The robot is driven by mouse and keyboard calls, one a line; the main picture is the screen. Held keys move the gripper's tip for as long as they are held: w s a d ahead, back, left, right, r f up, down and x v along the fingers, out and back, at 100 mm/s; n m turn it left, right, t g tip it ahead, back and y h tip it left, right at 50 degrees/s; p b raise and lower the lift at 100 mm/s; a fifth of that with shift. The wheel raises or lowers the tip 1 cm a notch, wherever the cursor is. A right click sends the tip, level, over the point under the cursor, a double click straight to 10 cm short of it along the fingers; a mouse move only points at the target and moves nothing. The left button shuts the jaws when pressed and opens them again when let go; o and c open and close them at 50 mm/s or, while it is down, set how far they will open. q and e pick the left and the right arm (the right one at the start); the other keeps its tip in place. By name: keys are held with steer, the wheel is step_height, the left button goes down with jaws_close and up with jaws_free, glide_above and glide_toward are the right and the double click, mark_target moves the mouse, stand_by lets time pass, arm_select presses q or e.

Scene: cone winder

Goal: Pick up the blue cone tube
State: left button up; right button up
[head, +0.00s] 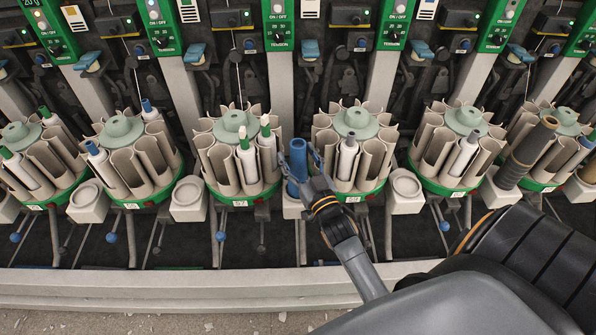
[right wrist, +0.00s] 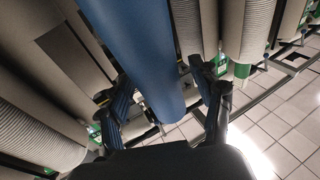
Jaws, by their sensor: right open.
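The blue cone tube (head: 295,174) stands upright on a pale holder between two round magazines, near the middle of the head view. My right gripper (head: 303,164) is at the tube with its fingers spread on either side of it. In the right wrist view, the blue tube (right wrist: 140,50) runs between the two open fingers of my right gripper (right wrist: 165,97). The fingers are around the tube, and I cannot tell whether either touches it. My left gripper is not in view.
Round magazines with green rims and grey pockets stand close on both sides, one left (head: 240,150) and one right (head: 355,145). Empty pale holders (head: 188,197) sit between others. A dark brown tube (head: 527,153) stands at the right. A pale rail (head: 150,285) runs along the front.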

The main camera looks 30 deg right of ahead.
steer(key=shift+c, duration=0.2)
steer(key=c, duration=1.1)
steer(key=shift+r, duration=0.1)
